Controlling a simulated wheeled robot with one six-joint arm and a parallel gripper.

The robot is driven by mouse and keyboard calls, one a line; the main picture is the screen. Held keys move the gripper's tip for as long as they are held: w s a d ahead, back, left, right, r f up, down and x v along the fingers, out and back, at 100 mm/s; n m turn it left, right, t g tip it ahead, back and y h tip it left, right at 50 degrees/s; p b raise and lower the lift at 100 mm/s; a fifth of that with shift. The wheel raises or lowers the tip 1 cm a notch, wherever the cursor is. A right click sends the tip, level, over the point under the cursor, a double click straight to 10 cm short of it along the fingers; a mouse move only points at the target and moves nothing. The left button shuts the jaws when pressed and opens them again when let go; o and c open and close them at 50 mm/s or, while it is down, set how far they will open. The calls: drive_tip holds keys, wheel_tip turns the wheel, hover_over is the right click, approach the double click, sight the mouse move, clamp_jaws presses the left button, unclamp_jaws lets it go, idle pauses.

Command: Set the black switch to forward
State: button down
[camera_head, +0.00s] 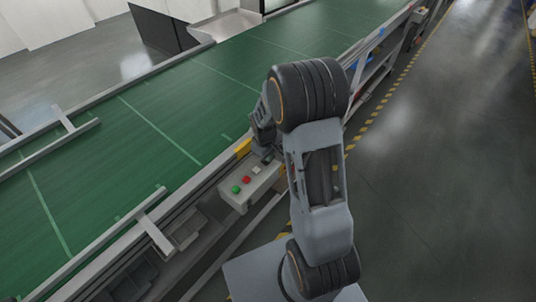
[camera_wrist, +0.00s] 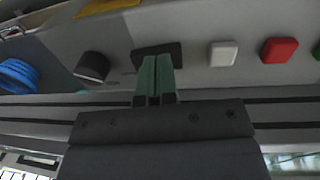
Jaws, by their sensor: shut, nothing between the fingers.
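The grey control box (camera_head: 238,197) stands beside the green conveyor in the head view. In the wrist view its panel carries a dark square plate (camera_wrist: 140,53), a black knob (camera_wrist: 92,66) to the left, and coloured buttons to the right. My gripper (camera_wrist: 154,62) is shut and empty, its green fingertips in front of the dark plate and partly covering it. I cannot tell whether they touch it. Any lever on the plate is hidden by the fingers, so I cannot tell the black switch's position. In the head view my arm hides the fingertips.
A white button (camera_wrist: 223,53), a red button (camera_wrist: 279,50) and a green button (camera_head: 235,189) line the panel. A yellow piece (camera_head: 243,148) sits beside the box. A blue coiled object (camera_wrist: 17,75) is at the wrist view's left. The floor (camera_head: 420,190) at right is clear.

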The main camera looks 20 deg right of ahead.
sight(264, 163)
wheel_tip(264, 163, up, 14)
drive_tip(key=a+p, duration=0.1)
drive_tip(key=shift+s+a, duration=0.35)
drive_tip(key=shift+s, duration=0.05)
drive_tip(key=shift+f, duration=0.1)
idle(0.4)
drive_tip(key=w+d+b, duration=0.1)
drive_tip(key=b, duration=0.7)
drive_tip(key=shift+d, duration=0.1)
